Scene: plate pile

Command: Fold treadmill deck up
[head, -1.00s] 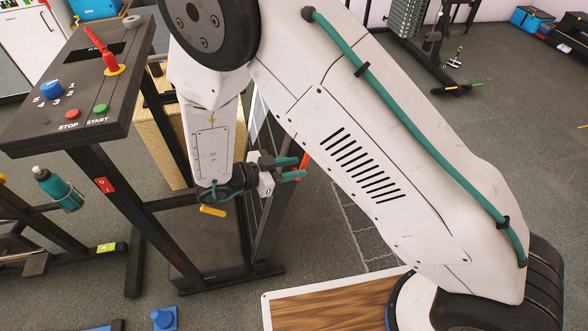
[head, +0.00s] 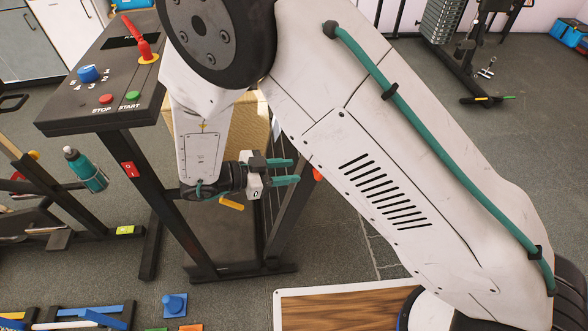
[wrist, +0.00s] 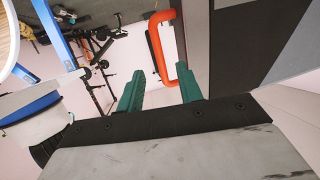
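The treadmill (head: 110,60) stands at left, with its black console, red key, blue dial and dark posts. A dark flat base (head: 225,245) lies between the posts. My gripper (head: 286,171) is level, among the posts, with its green fingers pointing right. An orange handle (head: 317,174) shows just beyond the fingertips, mostly hidden by my arm. In the wrist view the fingers (wrist: 160,92) are apart and empty. The orange handle (wrist: 158,45) is ahead of them, its lower end close to the right finger, beside a dark panel (wrist: 228,45). I cannot tell the deck's full tilt.
A wooden box (head: 248,130) stands behind the treadmill. A bench frame with a teal bottle (head: 86,168) is at left. A wood-topped platform (head: 340,308) is at lower middle. Floor is open at right.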

